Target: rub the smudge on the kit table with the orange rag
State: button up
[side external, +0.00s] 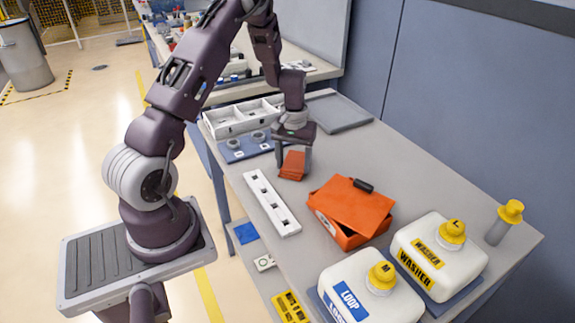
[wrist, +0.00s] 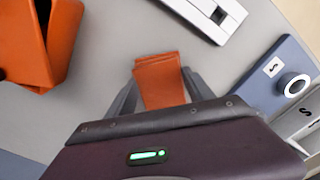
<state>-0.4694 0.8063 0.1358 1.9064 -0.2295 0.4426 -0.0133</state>
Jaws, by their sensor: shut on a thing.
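The orange rag (side external: 292,165) is a small folded cloth held between the fingers of my gripper (side external: 291,160). It hangs at the table surface, but I cannot tell whether it touches it. In the wrist view the rag (wrist: 160,78) sticks out past the fingertips of my gripper (wrist: 158,92), which is shut on it. The kit table (side external: 228,178) is grey. I see no smudge on its bare parts in either view; the rag and gripper hide the patch under them.
An orange box (side external: 350,209) with a tilted lid stands right of the rag. A white slotted strip (side external: 271,203) lies in front. A blue mat with rings (side external: 246,146) and a white divided tray (side external: 242,117) are at left. Jugs labelled LOOP (side external: 367,291) and WASHER (side external: 440,258) stand at the near end.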

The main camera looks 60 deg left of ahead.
aim_at(320, 163)
jog(key=shift+w, duration=4.6)
jog(key=shift+s, duration=6)
jog(key=shift+r, duration=4.05)
